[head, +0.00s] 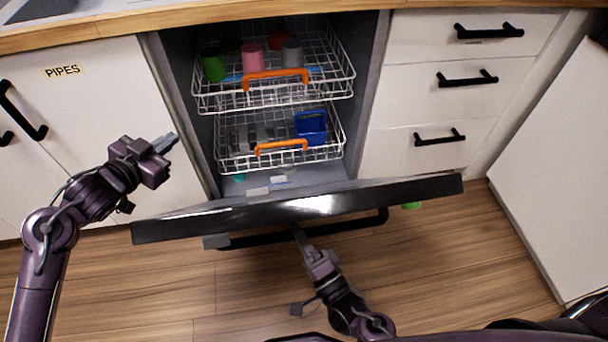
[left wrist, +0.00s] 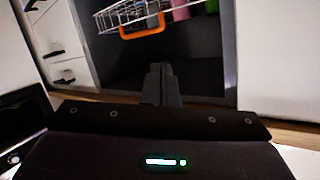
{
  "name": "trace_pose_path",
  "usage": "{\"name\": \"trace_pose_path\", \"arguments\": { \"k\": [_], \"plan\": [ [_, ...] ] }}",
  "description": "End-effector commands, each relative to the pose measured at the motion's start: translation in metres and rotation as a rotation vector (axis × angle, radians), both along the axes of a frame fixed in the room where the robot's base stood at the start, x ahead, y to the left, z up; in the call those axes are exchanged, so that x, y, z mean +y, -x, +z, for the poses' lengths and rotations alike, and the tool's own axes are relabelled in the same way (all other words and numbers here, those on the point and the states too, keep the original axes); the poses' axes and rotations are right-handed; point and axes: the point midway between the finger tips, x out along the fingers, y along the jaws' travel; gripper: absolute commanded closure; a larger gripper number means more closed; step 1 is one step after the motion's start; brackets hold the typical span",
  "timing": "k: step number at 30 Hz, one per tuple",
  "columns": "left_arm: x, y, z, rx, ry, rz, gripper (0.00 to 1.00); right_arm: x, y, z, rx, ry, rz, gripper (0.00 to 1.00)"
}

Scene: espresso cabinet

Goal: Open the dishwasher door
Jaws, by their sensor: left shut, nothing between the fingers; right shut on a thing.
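The dishwasher door (head: 290,209) is swung down, with its black top edge facing me in the head view and the cavity open behind it. Its black bar handle (head: 345,228) runs along the front below the edge. My right gripper (head: 299,233) is at the handle, shut on it; the exact grip is partly hidden under the door's edge. My left gripper (head: 167,142) is shut and empty, to the left of the dishwasher opening and apart from the door. In the left wrist view, my left gripper's fingers (left wrist: 161,82) are together in front of the dark cavity.
The upper rack (head: 330,92) holds several cups, and the lower rack (head: 325,150) holds a blue basket (head: 311,126). A cabinet marked PIPES (head: 80,120) is at left; drawers (head: 440,95) are at right. Wooden floor (head: 440,260) is clear at front right.

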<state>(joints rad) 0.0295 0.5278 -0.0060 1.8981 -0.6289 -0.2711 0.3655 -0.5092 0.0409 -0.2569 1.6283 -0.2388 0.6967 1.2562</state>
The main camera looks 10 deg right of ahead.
Motion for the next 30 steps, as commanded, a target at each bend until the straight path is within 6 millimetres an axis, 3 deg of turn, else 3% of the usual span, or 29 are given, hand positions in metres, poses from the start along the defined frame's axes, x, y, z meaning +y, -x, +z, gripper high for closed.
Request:
{"name": "trace_pose_path", "arguments": {
  "k": [1, 6, 9, 13, 18, 21, 25, 30],
  "plan": [
    [-0.020, -0.010, 0.021, -0.045, 0.028, -0.065, 1.00, 0.000, 0.000, -0.001, 0.003, 0.001, 0.001, 1.00],
    [-0.085, -0.021, 0.076, -0.144, 0.114, -0.299, 1.00, 0.000, 0.000, -0.001, 0.002, 0.001, 0.001, 1.00],
    [-0.126, -0.017, 0.102, -0.171, 0.161, -0.455, 1.00, 0.000, 0.000, -0.001, 0.002, 0.001, 0.001, 1.00],
    [-0.186, 0.004, 0.119, -0.143, 0.220, -0.690, 1.00, 0.000, 0.000, -0.001, 0.002, 0.001, 0.001, 1.00],
    [-0.254, 0.051, 0.112, 0.023, 0.273, -1.004, 1.00, 0.000, -0.001, -0.001, 0.002, 0.001, 0.001, 1.00],
    [-0.278, 0.079, 0.101, 0.164, 0.278, -1.154, 1.00, 0.000, -0.001, 0.000, 0.002, 0.001, 0.001, 1.00],
    [-0.291, 0.108, 0.084, 0.380, 0.256, -1.298, 1.00, 0.000, -0.001, 0.000, 0.002, 0.001, 0.000, 1.00],
    [-0.281, 0.127, 0.066, 0.694, 0.194, -1.375, 1.00, 0.000, -0.001, 0.000, 0.002, 0.001, 0.000, 1.00]
  ]
}}
